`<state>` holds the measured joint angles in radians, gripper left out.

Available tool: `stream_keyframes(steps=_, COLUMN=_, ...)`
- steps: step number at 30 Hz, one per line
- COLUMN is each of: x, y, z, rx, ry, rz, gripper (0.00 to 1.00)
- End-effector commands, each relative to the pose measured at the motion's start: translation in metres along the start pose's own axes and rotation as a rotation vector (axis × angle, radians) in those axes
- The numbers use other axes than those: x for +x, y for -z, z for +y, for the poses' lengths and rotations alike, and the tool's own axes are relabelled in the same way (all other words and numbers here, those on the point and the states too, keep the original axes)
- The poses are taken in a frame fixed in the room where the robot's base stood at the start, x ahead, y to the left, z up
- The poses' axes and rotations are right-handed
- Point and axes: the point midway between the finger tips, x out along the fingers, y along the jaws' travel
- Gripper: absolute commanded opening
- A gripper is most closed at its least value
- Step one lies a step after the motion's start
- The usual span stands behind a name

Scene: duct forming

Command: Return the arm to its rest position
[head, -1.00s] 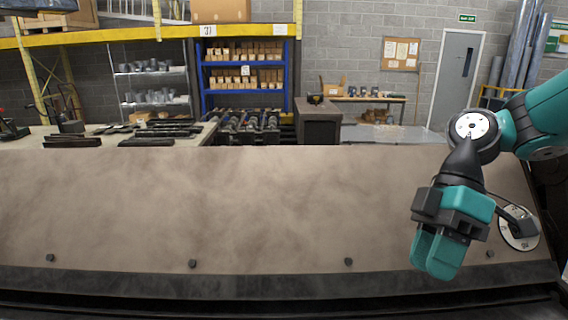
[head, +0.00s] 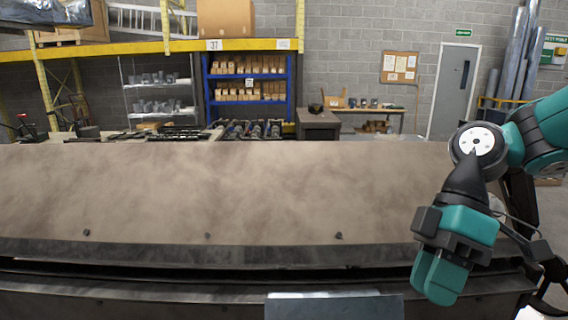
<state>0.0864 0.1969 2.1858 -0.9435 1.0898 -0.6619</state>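My gripper (head: 442,278) hangs at the right of the head view, with its teal fingers pointing down. The fingers overlap from this side, so I cannot tell whether a gap lies between them. No held object shows at the fingertips. My arm is bent, with the wrist joint above the gripper. The gripper appears in front of the right end of a long brown-grey machine panel (head: 230,190); the distance between them cannot be judged.
A flat grey sheet-like surface (head: 335,306) shows at the bottom centre, cut by the frame edge. A dark slot runs along the panel's lower edge. Behind stand a blue shelf (head: 248,80) with boxes, a dark cabinet (head: 318,125) and a grey door (head: 453,90).

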Motion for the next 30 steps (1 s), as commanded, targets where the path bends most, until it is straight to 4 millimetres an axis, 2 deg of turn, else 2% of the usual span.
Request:
stream_keyframes(steps=10, x=0.048, y=0.008, z=-0.017, rx=0.247, ry=-0.153, rz=0.014, gripper=0.33)
stream_keyframes(steps=19, x=0.103, y=-0.005, z=-0.033, rx=0.556, ry=-0.366, rz=0.124, gripper=0.33)
stream_keyframes(steps=22, x=0.111, y=-0.010, z=-0.036, rx=0.621, ry=-0.408, rz=0.163, gripper=0.33)
stream_keyframes(steps=30, x=0.111, y=-0.011, z=-0.037, rx=0.650, ry=-0.422, rz=0.177, gripper=0.33)
